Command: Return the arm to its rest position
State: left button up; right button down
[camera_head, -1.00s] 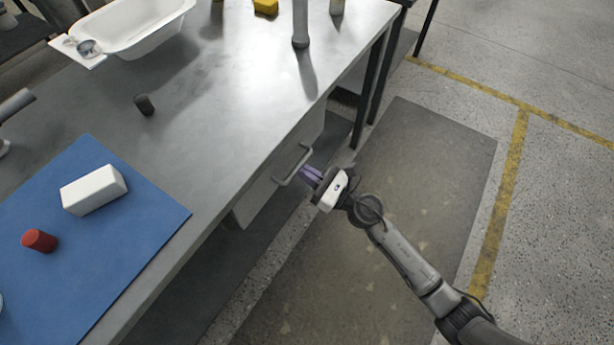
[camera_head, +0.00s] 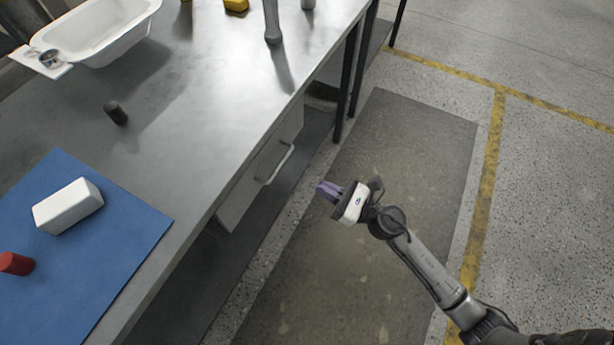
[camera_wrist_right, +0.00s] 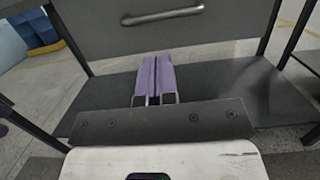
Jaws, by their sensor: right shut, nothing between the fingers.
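My right gripper (camera_head: 327,191) is shut and empty, with purple fingers together. In the head view it hangs over the dark floor mat, to the right of the table's drawer and apart from it. In the right wrist view its fingers (camera_wrist_right: 154,76) point toward the drawer (camera_wrist_right: 170,35) front, which shows a metal bar handle (camera_wrist_right: 162,15) above the fingertips. The drawer also shows in the head view (camera_head: 250,180) under the table edge. My left gripper is not in view.
The grey table (camera_head: 190,110) holds a white tub shell (camera_head: 95,35), a dark cylinder (camera_head: 116,112), and a blue mat (camera_head: 110,225) with a white block (camera_head: 68,205) and a red cylinder (camera_head: 16,263). A lower shelf (camera_head: 215,265) runs below. The floor mat (camera_head: 415,140) is clear.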

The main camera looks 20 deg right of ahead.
jog(key=v, duration=0.4)
jog(key=shift+s+d, duration=0.2)
jog(key=shift+s, duration=0.05)
